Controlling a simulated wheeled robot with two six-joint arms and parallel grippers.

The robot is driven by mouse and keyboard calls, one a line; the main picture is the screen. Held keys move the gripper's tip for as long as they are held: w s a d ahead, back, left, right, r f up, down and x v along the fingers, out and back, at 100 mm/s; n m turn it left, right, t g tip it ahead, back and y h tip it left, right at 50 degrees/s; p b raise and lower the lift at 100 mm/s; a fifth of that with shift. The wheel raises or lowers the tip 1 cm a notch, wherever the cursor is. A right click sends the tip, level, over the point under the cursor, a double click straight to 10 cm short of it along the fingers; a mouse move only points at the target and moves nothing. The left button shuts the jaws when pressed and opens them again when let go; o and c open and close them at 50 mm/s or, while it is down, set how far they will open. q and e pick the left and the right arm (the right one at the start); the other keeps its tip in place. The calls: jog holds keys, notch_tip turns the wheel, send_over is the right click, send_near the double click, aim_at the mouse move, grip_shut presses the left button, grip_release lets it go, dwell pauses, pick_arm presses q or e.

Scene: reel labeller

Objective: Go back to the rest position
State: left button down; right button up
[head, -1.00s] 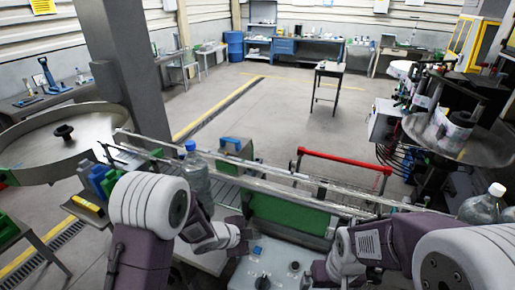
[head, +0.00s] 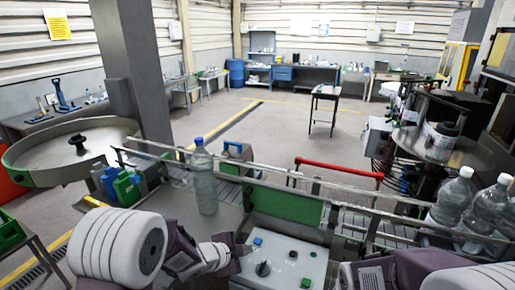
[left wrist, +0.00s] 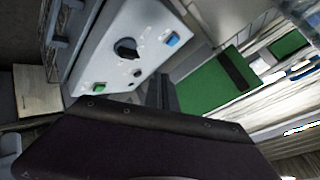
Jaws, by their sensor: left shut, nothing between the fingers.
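My left gripper (head: 238,252) is at the lower middle of the head view, by the left edge of the white control panel (head: 318,262). Its fingers are shut and hold nothing. In the left wrist view the dark fingers (left wrist: 165,95) stand beside the same panel (left wrist: 145,22), apart from its black knob (left wrist: 126,49) as far as I can tell. My right arm shows only at the bottom right of the head view, and its gripper is out of frame.
A clear bottle with a blue cap (head: 204,183) stands upright at the conveyor, behind my left arm. A guard rail (head: 300,184) crosses behind the panel. Several white-capped bottles (head: 452,200) stand at the right. A round steel table (head: 50,160) is at the left.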

pick_arm(q)
jog(key=s+a+f+n+y+b, duration=0.2)
jog(key=s+a+n+y+b, duration=0.15)
jog(key=a, duration=0.25)
jog(key=s+a+f+n+y+b, duration=0.2)
jog(key=a+n, duration=0.3)
jog(key=a, duration=0.1)
jog(key=s+a+f+n+g, duration=0.1)
jog(key=s+f+n+g, duration=0.2)
jog(key=s, duration=0.5)
jog(key=s+a+f+n+g, duration=0.1)
jog(key=s+f+n+g, duration=0.2)
jog(key=s+n, duration=0.3)
jog(key=shift+s+g+b, duration=0.3)
jog(key=shift+s+g, duration=0.1)
jog(key=shift+s, duration=0.7)
pick_arm(e)
notch_tip(320, 180, down, 7)
jog(key=shift+s+f, duration=0.15)
jog(key=shift+s, duration=0.05)
pick_arm(q)
jog(key=shift+y, duration=0.25)
